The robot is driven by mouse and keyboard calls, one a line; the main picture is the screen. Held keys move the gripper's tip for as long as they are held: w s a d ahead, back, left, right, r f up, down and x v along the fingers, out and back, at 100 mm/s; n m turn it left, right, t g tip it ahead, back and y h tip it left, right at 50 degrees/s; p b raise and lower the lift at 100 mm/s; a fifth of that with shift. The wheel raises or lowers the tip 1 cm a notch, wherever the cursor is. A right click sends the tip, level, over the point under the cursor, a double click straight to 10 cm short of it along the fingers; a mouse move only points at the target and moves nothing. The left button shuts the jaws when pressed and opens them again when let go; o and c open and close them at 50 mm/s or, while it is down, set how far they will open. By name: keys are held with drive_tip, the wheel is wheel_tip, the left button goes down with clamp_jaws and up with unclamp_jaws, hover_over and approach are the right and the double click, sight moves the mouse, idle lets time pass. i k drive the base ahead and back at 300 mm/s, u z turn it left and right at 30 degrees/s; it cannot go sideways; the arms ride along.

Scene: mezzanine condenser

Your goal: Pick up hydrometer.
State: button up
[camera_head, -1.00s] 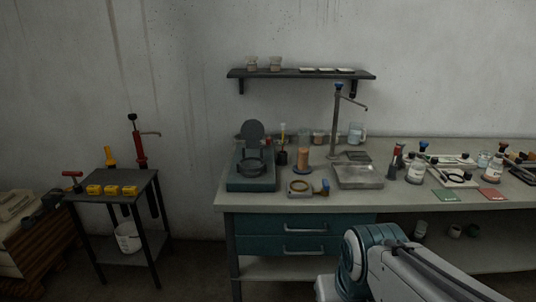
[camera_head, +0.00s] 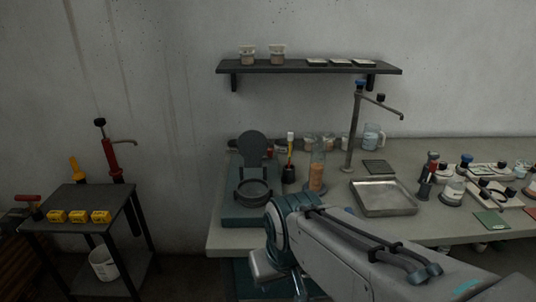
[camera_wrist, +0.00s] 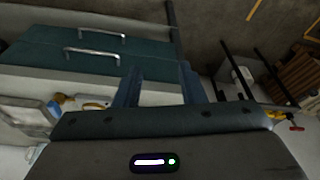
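A slim yellow stick with a pale top (camera_head: 290,147), which looks like the hydrometer, stands upright in a small dark holder (camera_head: 288,174) on the bench. A clear cylinder with orange contents (camera_head: 317,172) stands just right of it. My gripper is in front of the bench, below and apart from the stick; its fingertips cannot be made out in the head view. In the wrist view my gripper (camera_wrist: 160,80) has its two fingers spread with nothing between them. The stick cannot be made out in the wrist view.
A dark round-bodied device with a raised lid (camera_head: 252,192) is close left of the holder. A metal tray (camera_head: 385,197) and a tall stand (camera_head: 354,130) are to the right. A shelf (camera_head: 308,68) hangs above. A small cart (camera_head: 80,208) stands left, with free floor between.

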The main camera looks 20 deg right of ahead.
sight(290, 135)
drive_tip(key=z, duration=0.5)
drive_tip(key=i, duration=0.85)
drive_tip(key=z, duration=0.6)
